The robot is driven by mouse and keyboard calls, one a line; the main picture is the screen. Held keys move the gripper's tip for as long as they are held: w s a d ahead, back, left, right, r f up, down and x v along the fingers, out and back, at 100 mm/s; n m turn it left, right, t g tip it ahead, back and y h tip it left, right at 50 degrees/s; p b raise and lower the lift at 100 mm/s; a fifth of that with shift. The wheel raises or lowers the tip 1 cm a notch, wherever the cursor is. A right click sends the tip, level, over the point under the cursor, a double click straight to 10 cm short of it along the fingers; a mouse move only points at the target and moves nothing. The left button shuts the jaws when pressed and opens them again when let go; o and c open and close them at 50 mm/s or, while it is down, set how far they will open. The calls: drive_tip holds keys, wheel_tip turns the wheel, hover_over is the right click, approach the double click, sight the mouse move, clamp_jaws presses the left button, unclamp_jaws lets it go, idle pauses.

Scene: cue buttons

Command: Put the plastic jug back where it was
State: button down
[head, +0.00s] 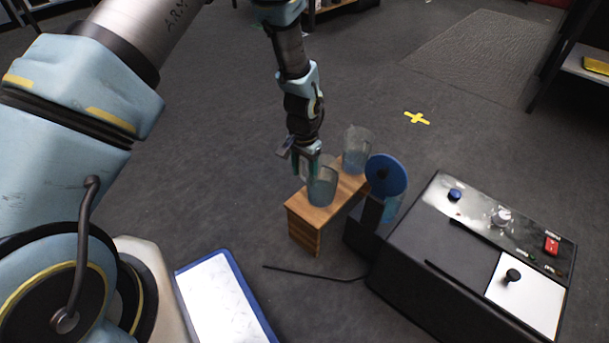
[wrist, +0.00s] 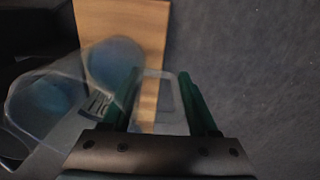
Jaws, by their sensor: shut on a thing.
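A clear, bluish plastic jug (head: 322,188) is at the near end of a wooden block (head: 304,229) in the head view. My gripper (head: 308,172) is at its upper left, pointing down. In the wrist view my gripper (wrist: 164,98) has its green fingers on either side of a clear handle-like part, shut on the jug. Clear walls and bluish round areas show to the left of the fingers, over the wooden block (wrist: 152,20). I cannot tell whether the jug's base touches the block.
A second clear container (head: 357,147) stands at the block's far end. A blue disc (head: 386,175) on a dark stand is close on the right, partly hiding another bluish container (head: 394,208). A black control box (head: 455,255) with buttons lies further right.

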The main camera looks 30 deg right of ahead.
drive_tip(key=shift+f, duration=0.15)
drive_tip(key=shift+c, duration=0.8)
unclamp_jaws()
